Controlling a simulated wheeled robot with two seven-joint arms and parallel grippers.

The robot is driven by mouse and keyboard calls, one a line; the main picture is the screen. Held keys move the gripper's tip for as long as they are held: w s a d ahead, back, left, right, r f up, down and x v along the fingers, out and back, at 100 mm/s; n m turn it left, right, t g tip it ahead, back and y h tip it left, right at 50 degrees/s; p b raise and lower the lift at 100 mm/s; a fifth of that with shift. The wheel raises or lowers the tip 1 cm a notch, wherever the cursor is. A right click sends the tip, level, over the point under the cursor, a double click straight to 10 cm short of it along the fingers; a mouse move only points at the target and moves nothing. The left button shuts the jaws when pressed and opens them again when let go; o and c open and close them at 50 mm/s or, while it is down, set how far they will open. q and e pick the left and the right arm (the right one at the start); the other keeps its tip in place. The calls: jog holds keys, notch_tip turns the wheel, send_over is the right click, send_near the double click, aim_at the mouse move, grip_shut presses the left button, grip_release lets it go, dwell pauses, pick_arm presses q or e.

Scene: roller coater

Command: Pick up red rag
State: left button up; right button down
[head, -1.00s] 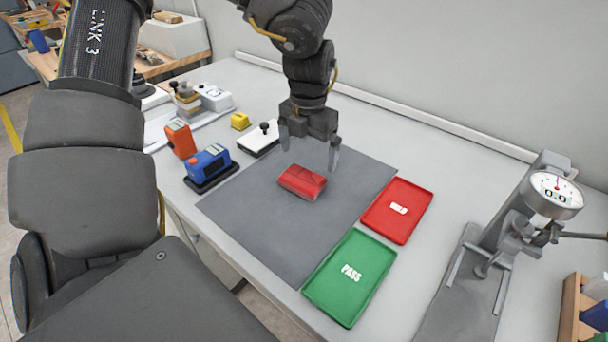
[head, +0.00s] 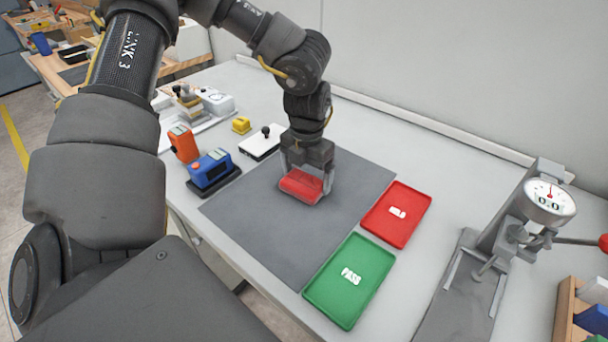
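The red rag (head: 301,186) is a folded block lying on the grey mat (head: 262,228) in the middle of the bench. My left gripper (head: 305,183) is right over it, pointing down, with one finger on each side of the rag. The fingers are spread apart. Whether they touch the rag's sides cannot be told. The rag appears to rest on the mat. My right gripper is not in view.
Right of the mat lie a red tray (head: 397,214) and a green PASS tray (head: 349,281). A dial gauge stand (head: 490,265) is at the right.

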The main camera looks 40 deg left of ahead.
pick_arm(q)
jog(key=c, duration=0.3)
jog(key=shift+c, duration=0.2)
jog(key=shift+r, duration=0.2)
notch_tip(320, 180, up, 10)
jog(key=b, duration=0.1)
jog(key=shift+f, duration=0.15)
jog(key=o, duration=0.5)
jog(key=shift+c, duration=0.2)
jog(key=c, duration=0.4)
send_over(306, 178)
notch_tip(306, 178, down, 6)
jog(key=shift+w+r, duration=0.1)
jog(key=shift+r, duration=0.15)
jog(key=shift+f, duration=0.35)
jog(key=shift+d+f+p, duration=0.1)
jog(key=shift+f+p, duration=0.2)
jog(key=shift+f, duration=0.05)
notch_tip(306, 178, down, 3)
jog(key=shift+r, duration=0.15)
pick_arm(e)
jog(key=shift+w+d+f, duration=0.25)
